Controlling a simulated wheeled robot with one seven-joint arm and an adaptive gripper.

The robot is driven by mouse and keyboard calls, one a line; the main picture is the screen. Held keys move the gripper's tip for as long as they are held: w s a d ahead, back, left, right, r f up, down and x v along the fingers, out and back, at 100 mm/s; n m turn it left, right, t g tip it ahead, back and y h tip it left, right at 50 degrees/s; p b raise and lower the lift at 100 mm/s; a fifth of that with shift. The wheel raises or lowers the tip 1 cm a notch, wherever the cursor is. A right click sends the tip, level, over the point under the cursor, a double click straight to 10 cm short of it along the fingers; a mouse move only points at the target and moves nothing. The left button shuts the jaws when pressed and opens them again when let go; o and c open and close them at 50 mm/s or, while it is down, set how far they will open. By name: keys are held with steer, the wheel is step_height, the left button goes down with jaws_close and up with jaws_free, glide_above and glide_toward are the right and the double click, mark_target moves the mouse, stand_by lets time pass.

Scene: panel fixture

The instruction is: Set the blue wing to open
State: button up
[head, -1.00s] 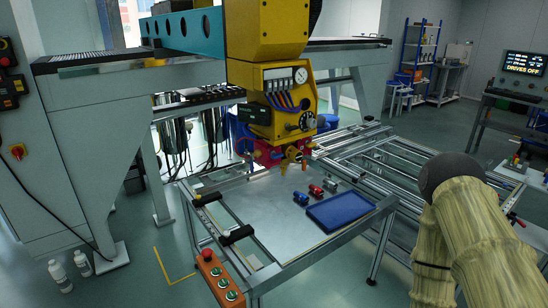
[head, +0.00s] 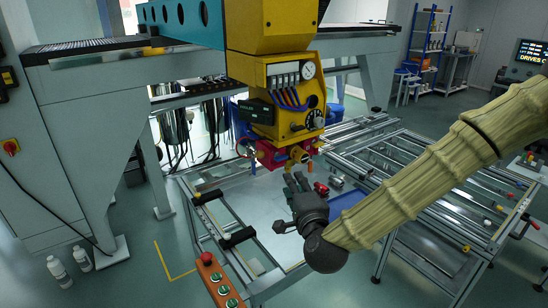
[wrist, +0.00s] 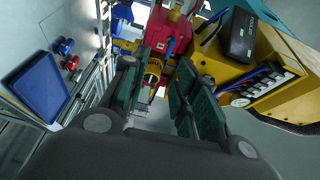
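A yellow tool head (head: 286,98) hangs from the gantry, with a red block (head: 268,153) at its underside. Small blue parts (head: 281,163) show at the red block; which of them is the blue wing, and its setting, I cannot tell. In the wrist view the red block (wrist: 176,32) is ahead, with a yellow round part (wrist: 153,72) between my fingers' lines of sight and a blue part (wrist: 127,32) to its left. My gripper (head: 296,183) is open and empty, below and slightly right of the red block, apart from it. It also shows in the wrist view (wrist: 158,88).
A blue tray (wrist: 38,85) and small red and blue fittings (wrist: 66,46) lie on the metal table (head: 240,200), partly behind my arm in the head view. An orange button box (head: 216,279) is at the table's front left. A rail frame stands at right.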

mark_target(282, 160)
steer(key=p+x, duration=0.1)
steer(key=x, duration=0.2)
steer(key=r+p+x, duration=0.1)
steer(key=x, duration=0.3)
steer(key=p+x, duration=0.1)
steer(key=x, duration=0.3)
steer(key=shift+w+a+r, duration=0.1)
steer(key=shift+a+r, duration=0.15)
steer(key=shift+r, duration=0.15)
